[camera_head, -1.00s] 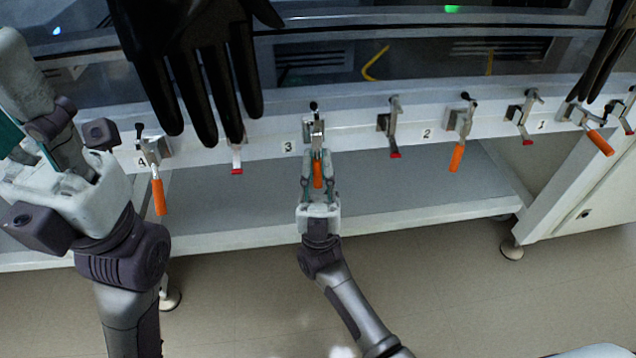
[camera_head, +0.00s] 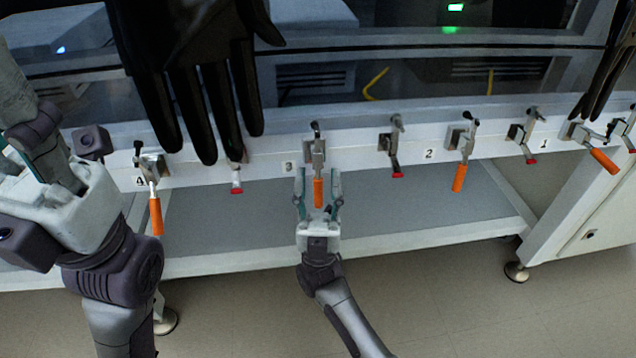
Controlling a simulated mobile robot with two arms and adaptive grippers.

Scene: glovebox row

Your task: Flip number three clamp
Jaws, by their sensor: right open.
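The number three clamp (camera_head: 317,150) sits on the white rail beside the label 3 (camera_head: 289,167). Its orange handle (camera_head: 318,193) hangs straight down. My right gripper (camera_head: 318,183) is open below the clamp, with one finger on each side of the orange handle; I cannot tell whether a finger touches it. My left gripper is at the left edge of the view; its fingers are not clearly seen, and the hand body (camera_head: 62,205) fills that side.
Another orange-handled clamp (camera_head: 155,210) hangs by label 4, another (camera_head: 460,176) by label 2, and one at far right (camera_head: 603,159). Red-tipped clamps (camera_head: 394,160) stand between. A black glove (camera_head: 195,80) hangs over the rail at upper left. A grey shelf (camera_head: 400,205) lies below.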

